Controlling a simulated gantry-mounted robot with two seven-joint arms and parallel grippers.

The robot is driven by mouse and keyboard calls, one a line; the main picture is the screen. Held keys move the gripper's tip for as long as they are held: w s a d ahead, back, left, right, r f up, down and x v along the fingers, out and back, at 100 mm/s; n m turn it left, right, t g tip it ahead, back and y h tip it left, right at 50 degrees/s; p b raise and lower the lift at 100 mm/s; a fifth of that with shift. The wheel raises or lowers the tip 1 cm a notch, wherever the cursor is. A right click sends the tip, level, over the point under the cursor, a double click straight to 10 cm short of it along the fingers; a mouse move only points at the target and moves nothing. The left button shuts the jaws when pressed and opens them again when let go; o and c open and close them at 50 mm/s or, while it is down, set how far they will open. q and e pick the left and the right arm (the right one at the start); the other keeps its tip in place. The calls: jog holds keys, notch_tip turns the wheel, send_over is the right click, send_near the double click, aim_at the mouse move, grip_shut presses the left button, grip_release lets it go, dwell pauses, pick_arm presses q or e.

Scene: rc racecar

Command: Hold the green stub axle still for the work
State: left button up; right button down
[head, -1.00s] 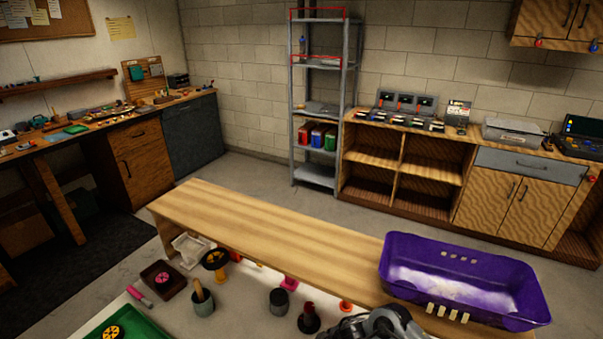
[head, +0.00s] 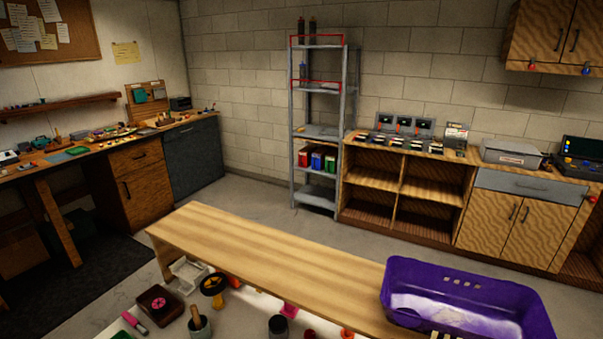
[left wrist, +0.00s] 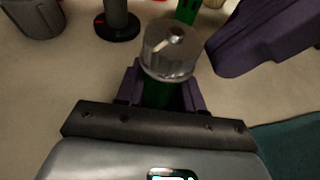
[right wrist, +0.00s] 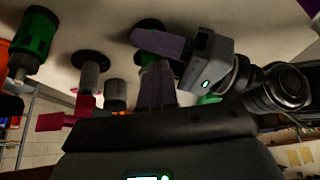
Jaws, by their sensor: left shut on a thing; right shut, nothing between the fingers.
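In the left wrist view my left gripper (left wrist: 160,84) is shut on the green stub axle (left wrist: 158,95). Its green part sits between the purple fingers, mostly hidden. A silver round piece (left wrist: 172,48) with a small pin on its face sits at the top of it. My right gripper (right wrist: 155,82) is shut and empty in the right wrist view. Its purple fingers also show at the upper right of the left wrist view (left wrist: 250,38), beside the silver piece and apart from it. Neither gripper shows in the head view.
A black-based post (left wrist: 117,22) and a grey cup (left wrist: 36,16) stand beyond the left gripper. A green-and-black cylinder (right wrist: 34,40) shows in the right wrist view. The head view shows a purple bin (head: 465,275) at the right of a wooden shelf (head: 280,255), whose left part is clear.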

pick_arm(q)
jog(key=shift+s+d, duration=0.15)
jog(key=shift+d, duration=0.15)
pick_arm(e)
jog(key=shift+r, duration=0.15)
jog(key=shift+s+d, duration=0.2)
jog(key=shift+s, duration=0.05)
pick_arm(q)
jog(key=shift+a, duration=0.1)
pick_arm(e)
jog(key=shift+r, duration=0.1)
pick_arm(q)
jog(key=shift+a, duration=0.15)
pick_arm(e)
jog(key=shift+d+r, duration=0.1)
jog(key=shift+r, duration=2.7)
